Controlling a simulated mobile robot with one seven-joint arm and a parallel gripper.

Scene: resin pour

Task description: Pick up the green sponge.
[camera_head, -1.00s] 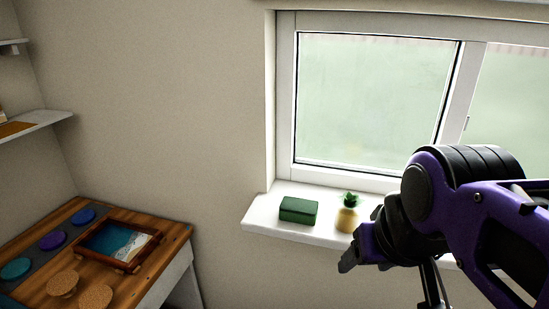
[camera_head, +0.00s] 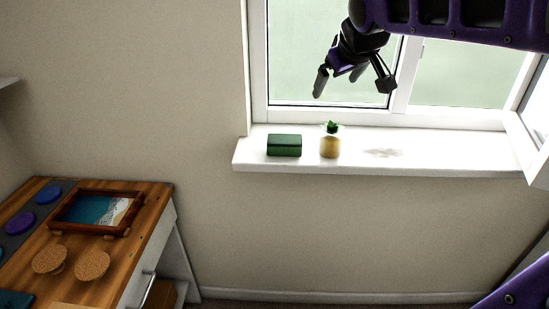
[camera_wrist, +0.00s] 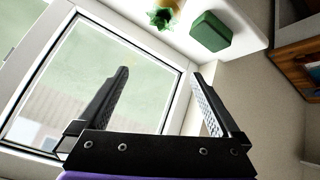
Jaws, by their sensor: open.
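The green sponge (camera_head: 284,146) is a dark green block lying near the left end of the white windowsill (camera_head: 445,156). In the wrist view the sponge (camera_wrist: 211,32) is at the upper right, beyond the fingertips. My gripper (camera_head: 350,86) is in front of the window pane, above the sill, higher than the sponge and to its right. Its fingers are apart, and in the wrist view the space between the fingers (camera_wrist: 160,82) is empty.
A small pineapple-shaped ornament (camera_head: 330,142) stands just right of the sponge. The sill further right is bare except for a faint mark. The window frame (camera_head: 257,70) is behind. A wooden desk (camera_head: 150,200) at lower left holds a framed tray (camera_head: 97,210) and cork coasters (camera_head: 92,265).

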